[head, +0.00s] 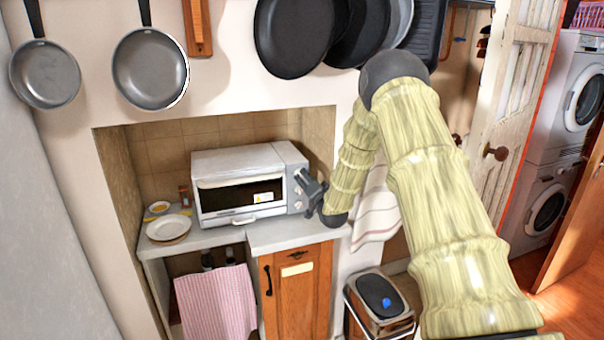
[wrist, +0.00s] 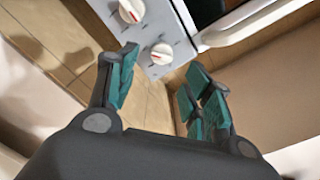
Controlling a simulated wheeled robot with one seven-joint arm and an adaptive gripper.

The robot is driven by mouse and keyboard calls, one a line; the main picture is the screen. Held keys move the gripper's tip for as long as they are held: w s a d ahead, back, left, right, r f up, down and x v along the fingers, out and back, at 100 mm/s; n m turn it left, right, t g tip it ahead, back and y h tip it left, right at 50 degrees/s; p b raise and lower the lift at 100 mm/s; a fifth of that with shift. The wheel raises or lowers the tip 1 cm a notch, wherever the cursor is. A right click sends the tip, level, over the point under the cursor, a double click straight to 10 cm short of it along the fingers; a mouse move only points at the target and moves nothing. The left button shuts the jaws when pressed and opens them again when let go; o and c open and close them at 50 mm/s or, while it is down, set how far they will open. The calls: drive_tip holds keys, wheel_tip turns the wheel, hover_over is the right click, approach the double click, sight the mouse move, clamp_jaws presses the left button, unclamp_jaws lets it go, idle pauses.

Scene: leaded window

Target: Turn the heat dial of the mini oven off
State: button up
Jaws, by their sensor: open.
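The mini oven (head: 236,195) is a white box with a dark glass door, standing on the counter in the alcove. Its control panel is on the right side of its front. In the wrist view, one white dial (wrist: 161,53) with a red mark appears just beyond and between my fingertips, and another white dial (wrist: 131,10) with a red mark sits at the top edge. I cannot tell which is the heat dial. My gripper (wrist: 160,78) is open, with teal finger pads and nothing between them. In the head view, my gripper (head: 311,188) is close beside the panel and partly hides it.
The oven door handle (wrist: 245,24) lies right of the dials in the wrist view. A white plate (head: 168,227) is on the counter left of the oven. The alcove wall and a hanging striped towel (head: 374,205) are close to my arm. Pans (head: 150,68) hang above.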

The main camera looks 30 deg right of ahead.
sight(299, 173)
drive_tip(key=shift+p+x, duration=0.9)
drive_tip(key=shift+x, duration=2)
drive_tip(key=shift+a, duration=0.1)
drive_tip(key=shift+c, duration=0.3)
drive_tip(key=c, duration=0.9)
